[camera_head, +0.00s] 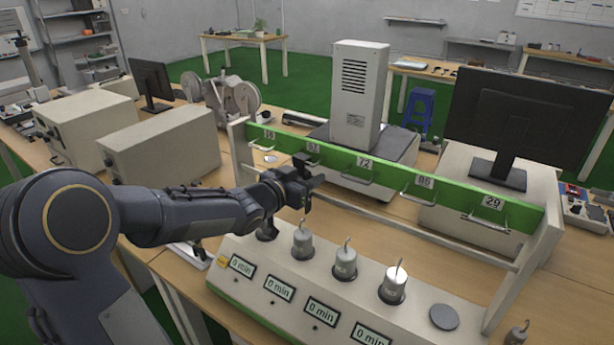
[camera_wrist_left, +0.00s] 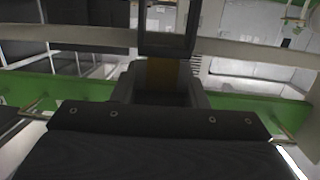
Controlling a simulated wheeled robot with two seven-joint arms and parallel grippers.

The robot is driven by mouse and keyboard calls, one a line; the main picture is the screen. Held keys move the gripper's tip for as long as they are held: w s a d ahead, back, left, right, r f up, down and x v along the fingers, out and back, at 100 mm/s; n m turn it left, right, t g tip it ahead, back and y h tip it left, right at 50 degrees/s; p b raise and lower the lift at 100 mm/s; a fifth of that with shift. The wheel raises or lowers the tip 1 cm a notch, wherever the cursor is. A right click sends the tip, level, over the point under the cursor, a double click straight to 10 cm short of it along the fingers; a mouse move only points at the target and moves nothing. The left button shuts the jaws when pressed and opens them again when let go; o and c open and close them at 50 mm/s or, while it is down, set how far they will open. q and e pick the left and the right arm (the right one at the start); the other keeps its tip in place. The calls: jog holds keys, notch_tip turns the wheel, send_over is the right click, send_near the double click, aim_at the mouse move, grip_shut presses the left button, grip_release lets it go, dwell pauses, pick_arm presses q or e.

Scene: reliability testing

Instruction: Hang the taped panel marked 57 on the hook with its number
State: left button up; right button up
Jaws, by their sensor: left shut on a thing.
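My left gripper (camera_head: 313,181) is in front of the green rail (camera_head: 403,182), close to the second number tag from the left (camera_head: 313,148), which is too small to read surely. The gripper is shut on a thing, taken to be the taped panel. In the left wrist view a tan strip (camera_wrist_left: 162,74) shows between dark gripper parts; its number and most of its shape are hidden. Wire hooks stick out along the rail; the one under the tag marked 72 (camera_head: 364,162) is bare. My right gripper is not in view.
Below the rail, several silver weights with hooks (camera_head: 345,262) stand on the tester's sloped front (camera_head: 325,290), which has timer displays. Another weight (camera_head: 517,333) stands at lower right. A pale lower bar and side posts frame the rail. A monitor (camera_head: 525,120) stands behind.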

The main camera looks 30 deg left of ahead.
pick_arm(q)
jog(key=shift+f, duration=0.35)
dwell(0.3)
jog(key=o, duration=1.2)
jog(key=shift+c, duration=0.2)
jog(key=s+a+n+g+y, duration=0.2)
jog(key=s+n+y, duration=0.1)
jog(key=s, duration=1)
jog(key=s+d+f+g+h, duration=0.1)
jog(key=s+d+f+g, duration=0.1)
jog(key=s+d, duration=0.2)
jog(key=s+d+f+g+h, duration=0.2)
jog(key=s+d, duration=0.3)
jog(key=s, duration=0.4)
jog(key=s+d+f+g+h, duration=0.1)
jog(key=s+d+f+g, duration=0.3)
jog(key=s, duration=0.2)
jog(key=shift+s+d+f+h, duration=0.15)
jog(key=shift+s+f+h, duration=0.1)
jog(key=shift+s+h, duration=0.05)
